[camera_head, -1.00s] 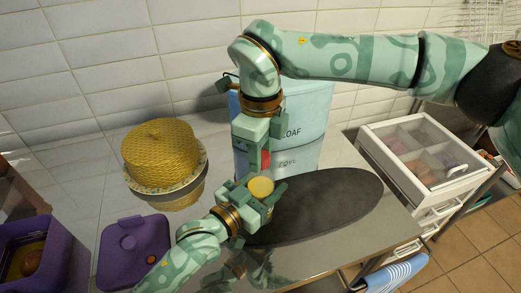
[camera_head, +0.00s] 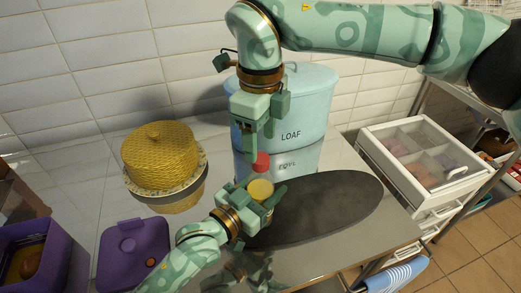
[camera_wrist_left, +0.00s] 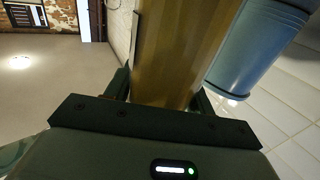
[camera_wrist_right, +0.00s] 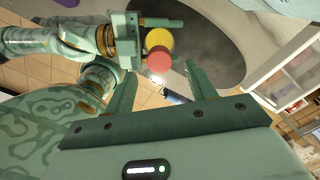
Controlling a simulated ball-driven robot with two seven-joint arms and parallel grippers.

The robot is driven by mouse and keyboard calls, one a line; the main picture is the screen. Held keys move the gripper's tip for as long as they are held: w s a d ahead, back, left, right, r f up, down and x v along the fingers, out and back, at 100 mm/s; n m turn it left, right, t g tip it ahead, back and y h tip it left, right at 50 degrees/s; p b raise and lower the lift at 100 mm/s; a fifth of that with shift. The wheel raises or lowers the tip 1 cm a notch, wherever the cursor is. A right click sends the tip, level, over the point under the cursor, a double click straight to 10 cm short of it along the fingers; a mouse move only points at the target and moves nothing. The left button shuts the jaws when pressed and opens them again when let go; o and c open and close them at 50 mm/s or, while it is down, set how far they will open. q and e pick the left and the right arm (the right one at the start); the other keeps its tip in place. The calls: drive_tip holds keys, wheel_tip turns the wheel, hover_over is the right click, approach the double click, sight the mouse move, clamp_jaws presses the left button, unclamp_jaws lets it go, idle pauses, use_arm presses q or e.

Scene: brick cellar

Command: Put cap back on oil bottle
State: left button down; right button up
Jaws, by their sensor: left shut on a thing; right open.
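My left gripper (camera_head: 262,197) is shut on the yellow oil bottle (camera_head: 260,189), at the near left end of the dark oval board. In the left wrist view the bottle's golden side (camera_wrist_left: 180,50) rises between the fingers. The red cap (camera_head: 262,162) is just above the yellow top in the head view. My right gripper (camera_head: 258,150) is open, pointing down, its fingertips close above the cap. In the right wrist view the cap (camera_wrist_right: 159,61) lies between the fingertips and partly overlaps the yellow bottle (camera_wrist_right: 158,40). I cannot tell whether cap and bottle touch; no neck is clearly visible.
A blue LOAF bin (camera_head: 310,105) stands behind the grippers. A yellow woven dome (camera_head: 160,150) is at left. A purple lid (camera_head: 133,250) and purple box (camera_head: 55,235) are front left. The dark oval board (camera_head: 330,205) is bare on its right.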

wheel_tip(320, 180, up, 8)
drive_tip(key=shift+f, duration=0.25)
use_arm(q)
drive_tip(key=shift+c, duration=2.2)
unclamp_jaws()
drive_tip(key=p+v, duration=0.2)
drive_tip(key=v, duration=1.4)
drive_tip(key=shift+p, duration=0.3)
use_arm(e)
drive_tip(key=r, duration=0.3)
drive_tip(key=shift+s+r, duration=0.15)
drive_tip(key=shift+s, duration=0.15)
use_arm(q)
drive_tip(key=shift+s+a, duration=0.1)
drive_tip(key=shift+s+f, duration=0.1)
